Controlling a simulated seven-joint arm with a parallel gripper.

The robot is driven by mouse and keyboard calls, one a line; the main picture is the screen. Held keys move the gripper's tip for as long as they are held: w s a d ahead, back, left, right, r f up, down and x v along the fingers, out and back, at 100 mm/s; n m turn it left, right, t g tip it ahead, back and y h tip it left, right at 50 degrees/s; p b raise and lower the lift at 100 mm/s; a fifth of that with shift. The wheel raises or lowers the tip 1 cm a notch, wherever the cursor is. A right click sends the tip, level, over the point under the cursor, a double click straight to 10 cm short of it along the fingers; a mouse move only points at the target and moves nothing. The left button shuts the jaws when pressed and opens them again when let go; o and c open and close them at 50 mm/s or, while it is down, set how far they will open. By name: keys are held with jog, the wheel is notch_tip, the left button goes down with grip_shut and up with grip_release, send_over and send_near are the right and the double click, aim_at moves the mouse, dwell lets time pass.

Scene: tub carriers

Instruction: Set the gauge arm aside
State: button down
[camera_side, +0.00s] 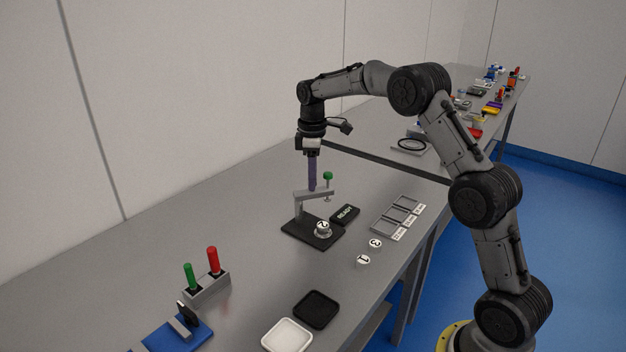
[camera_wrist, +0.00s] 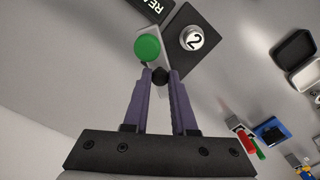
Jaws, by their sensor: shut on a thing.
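The gauge arm (camera_side: 316,195) is a grey bar on an upright post, with a green-topped plunger (camera_side: 328,176) at its right end. It stands on a black base plate (camera_side: 301,230). A round silver piece marked 2 (camera_side: 323,228) sits on that plate, below and apart from the plunger; it also shows in the wrist view (camera_wrist: 194,39). My gripper (camera_side: 312,189) points down at the bar with its purple fingers. In the wrist view my gripper (camera_wrist: 160,73) is shut on a small black knob (camera_wrist: 160,76) beside the green top (camera_wrist: 147,49).
A black READY plate (camera_side: 345,214) lies right of the base. Pieces marked 3 (camera_side: 375,243) and 1 (camera_side: 363,260) lie near a grey tray (camera_side: 389,224). White (camera_side: 287,335) and black (camera_side: 316,309) dishes and a block with green and red handles (camera_side: 207,289) stand in front.

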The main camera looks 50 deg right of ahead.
jog(key=n, duration=0.1)
jog(key=w+n, duration=0.1)
jog(key=n, duration=0.1)
jog(key=shift+w+d+r+n, duration=0.15)
jog(key=shift+d+n, duration=0.15)
jog(key=shift+w+n, duration=0.25)
jog(key=shift+n, duration=0.55)
jog(key=shift+w+n, duration=0.25)
jog(key=shift+n, duration=0.55)
jog(key=c, duration=0.7)
grip_release()
jog(key=shift+c, duration=0.2)
notch_tip(320, 180, up, 14)
